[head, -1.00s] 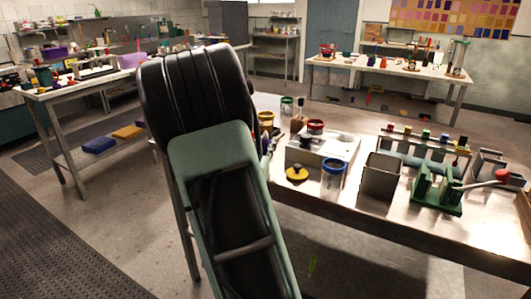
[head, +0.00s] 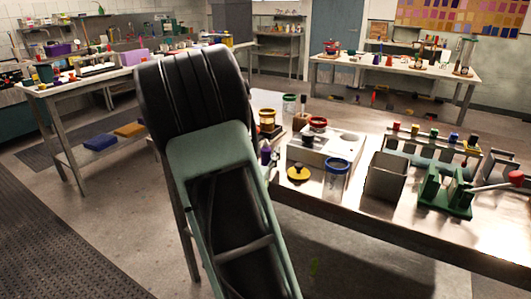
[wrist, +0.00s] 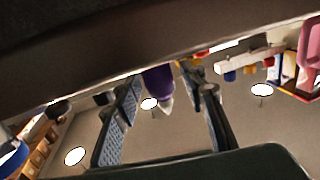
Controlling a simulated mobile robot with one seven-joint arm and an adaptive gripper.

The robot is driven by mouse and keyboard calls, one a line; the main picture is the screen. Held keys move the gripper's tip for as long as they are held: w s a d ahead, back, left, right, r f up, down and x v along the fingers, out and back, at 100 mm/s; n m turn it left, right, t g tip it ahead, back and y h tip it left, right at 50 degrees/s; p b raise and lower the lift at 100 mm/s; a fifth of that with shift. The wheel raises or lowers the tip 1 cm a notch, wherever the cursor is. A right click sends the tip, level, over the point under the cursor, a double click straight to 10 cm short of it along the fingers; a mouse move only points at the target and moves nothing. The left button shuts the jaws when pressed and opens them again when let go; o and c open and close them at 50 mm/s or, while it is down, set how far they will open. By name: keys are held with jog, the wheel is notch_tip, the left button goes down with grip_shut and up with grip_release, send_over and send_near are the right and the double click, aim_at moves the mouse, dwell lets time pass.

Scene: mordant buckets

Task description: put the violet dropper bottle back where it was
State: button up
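The violet dropper bottle (wrist: 158,80) shows in the wrist view with its pale tip pointing down the picture; this view looks upside down. It is between the two fingers of my gripper (wrist: 165,118), with a visible gap on each side. The fingers are spread apart, and I see no contact with the bottle. In the head view a small violet patch (head: 265,156), apparently the bottle, shows at the table's left end beside my arm. My arm hides most of the gripper there, and the bottle's base is hidden in both views.
Floor is clear at the front.

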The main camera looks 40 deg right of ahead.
jog(key=shift+r, duration=0.25)
jog(key=p+v, duration=0.1)
jog(key=v, duration=1.1)
